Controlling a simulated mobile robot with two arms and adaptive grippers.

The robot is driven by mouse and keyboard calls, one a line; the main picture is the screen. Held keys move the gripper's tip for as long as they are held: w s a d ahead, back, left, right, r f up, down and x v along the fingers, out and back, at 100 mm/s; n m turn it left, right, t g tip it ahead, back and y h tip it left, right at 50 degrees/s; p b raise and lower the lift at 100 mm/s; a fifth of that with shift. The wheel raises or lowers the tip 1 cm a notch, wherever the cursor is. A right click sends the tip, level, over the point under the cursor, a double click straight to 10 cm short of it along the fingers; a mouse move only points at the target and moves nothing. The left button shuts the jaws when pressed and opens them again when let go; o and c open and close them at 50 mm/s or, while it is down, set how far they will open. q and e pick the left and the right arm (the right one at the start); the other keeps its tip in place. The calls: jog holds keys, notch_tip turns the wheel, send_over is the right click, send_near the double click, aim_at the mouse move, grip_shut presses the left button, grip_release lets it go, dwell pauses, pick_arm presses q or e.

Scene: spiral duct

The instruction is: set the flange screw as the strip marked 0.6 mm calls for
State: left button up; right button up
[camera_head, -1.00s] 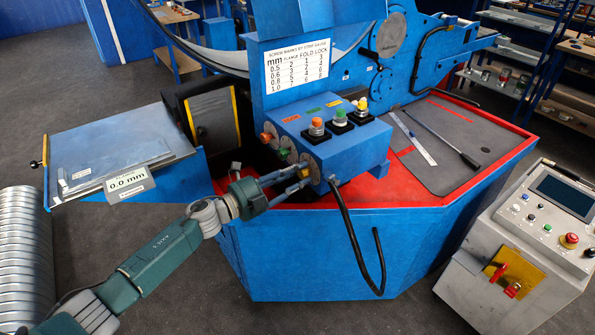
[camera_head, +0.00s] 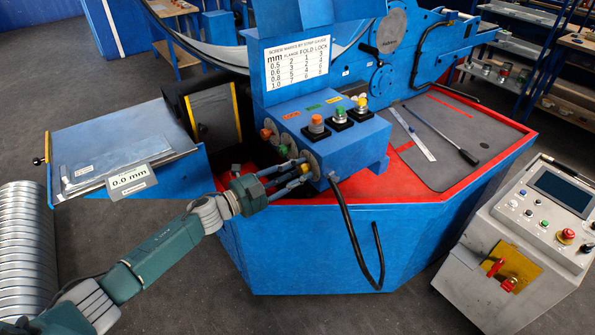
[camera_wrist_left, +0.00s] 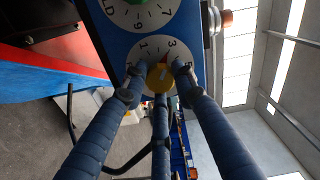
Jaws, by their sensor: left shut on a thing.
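My left gripper (camera_head: 303,173) is shut on the yellow knob (camera_wrist_left: 160,78), the lowest of three knobs on the left face of the blue control box (camera_head: 345,150). In the left wrist view its fingers close around the knob on a white dial (camera_wrist_left: 145,48). A red pointer (camera_wrist_left: 164,58) stands between the 1 and the 3, closer to the 3. The orange knob (camera_head: 266,134) and green knob (camera_head: 283,151) are above it. The chart (camera_head: 296,62) lists flange, fold and lock marks by mm; its 0.6 row seems to read 3, 2, 4. My right gripper is out of view.
A ruler (camera_head: 412,133) and a black-handled rod (camera_head: 440,134) lie on the grey top. A black cable (camera_head: 358,245) hangs below the box. A console (camera_head: 530,225) stands at right.

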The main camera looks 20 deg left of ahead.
pick_arm(q)
jog(key=shift+s+d+f, duration=0.15)
jog(key=shift+f, duration=0.15)
jog(key=o, duration=1.2)
jog(key=shift+c, duration=0.2)
jog(key=shift+r, duration=0.2)
jog(key=shift+s+a, duration=0.35)
jog(key=shift+a, duration=0.1)
jog(key=v, duration=1.1)
